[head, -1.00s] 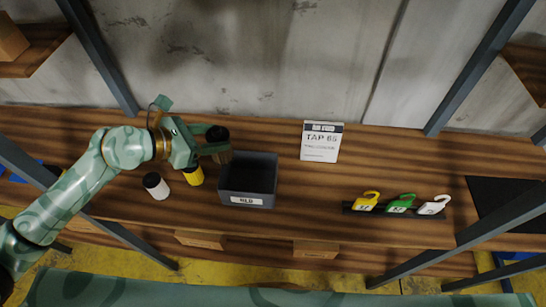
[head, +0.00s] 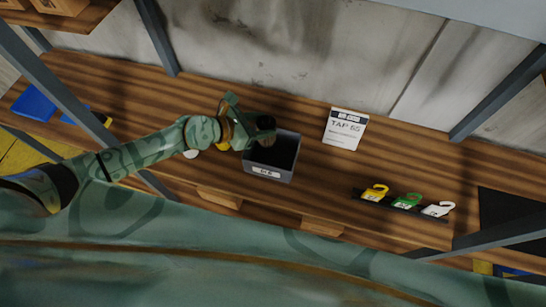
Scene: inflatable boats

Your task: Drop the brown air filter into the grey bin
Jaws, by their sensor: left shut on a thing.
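The grey bin (head: 268,172) stands open on the wooden shelf, with a white label on its front. My left gripper (head: 264,133) is at the bin's back left edge, with its fingers reaching over the rim. It is shut on the brown air filter, which is mostly hidden now by the fingers and a dark round part. I cannot tell how far the filter hangs over the opening. My right gripper is out of view.
A yellow canister (head: 222,146) and a white one (head: 190,154) show partly behind my left arm. Several coloured padlocks (head: 406,201) sit on a dark rack farther right. The shelf between is clear.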

